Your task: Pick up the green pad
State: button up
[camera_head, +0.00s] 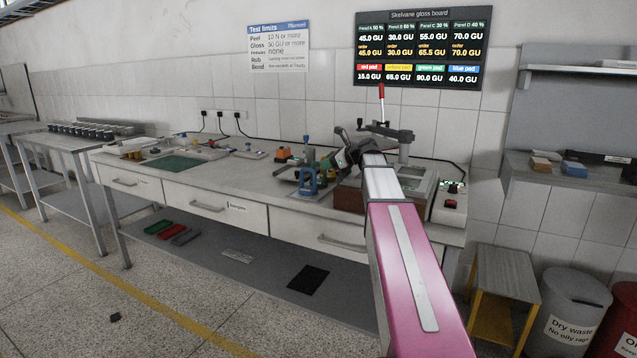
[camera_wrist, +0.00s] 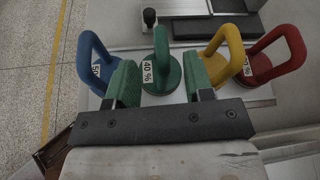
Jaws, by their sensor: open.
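In the wrist view the green pad (camera_wrist: 166,76) is a round base with an upright handle and a "40 %" label. It stands in a row between a blue pad (camera_wrist: 93,62) on the left and a yellow pad (camera_wrist: 224,58) on the right, with a red pad (camera_wrist: 276,58) at the far right. My gripper (camera_wrist: 160,77) is open, its two fingers apart on either side of the green pad in the picture; contact cannot be told. In the head view my gripper (camera_head: 345,152) is over the bench and the blue pad (camera_head: 308,181) shows beside it; the green pad cannot be made out clearly.
The pads stand on a light panel on the long bench (camera_head: 250,180). A press-like device with a red-tipped lever (camera_head: 381,92) stands behind my arm. A control box with a red button (camera_head: 450,205) is at the bench's right end. A stool (camera_head: 497,275) and bins are right.

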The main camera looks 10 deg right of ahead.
aim_at(318, 164)
jog(key=shift+x, duration=2.6)
grip_shut()
jog(key=shift+w+r, duration=0.1)
